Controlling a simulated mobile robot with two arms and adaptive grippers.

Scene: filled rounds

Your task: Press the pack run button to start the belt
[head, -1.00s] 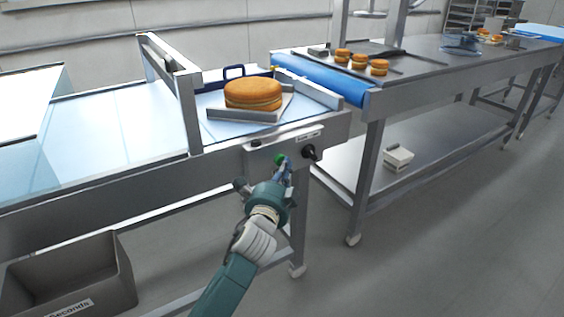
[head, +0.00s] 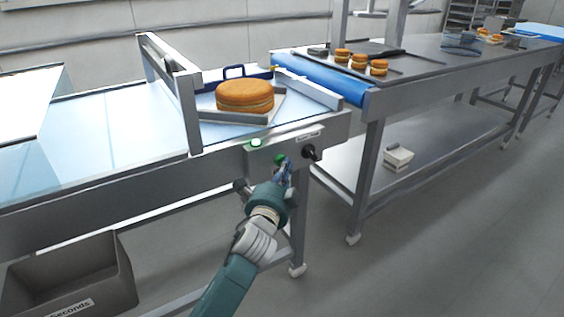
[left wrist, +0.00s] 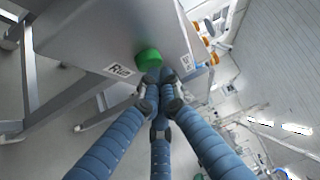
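The green run button (head: 280,158) sits on the grey control box (head: 262,160) on the near side of the belt frame. In the left wrist view the green button (left wrist: 148,58) sits beside a "Run" label. My left gripper (head: 284,168) has its fingers drawn together, with nothing held between them. Its fingertips (left wrist: 155,84) are at the button and seem to touch it; exact contact is hard to tell. A small lamp (head: 256,143) on the box glows green. My right gripper is not in view.
A black knob (head: 309,152) is right of the button. A metal arch (head: 185,95) spans the belt left of the cake. A grey "Seconds" bin (head: 112,270) is below. A table (head: 425,85) with small filled rounds stands right.

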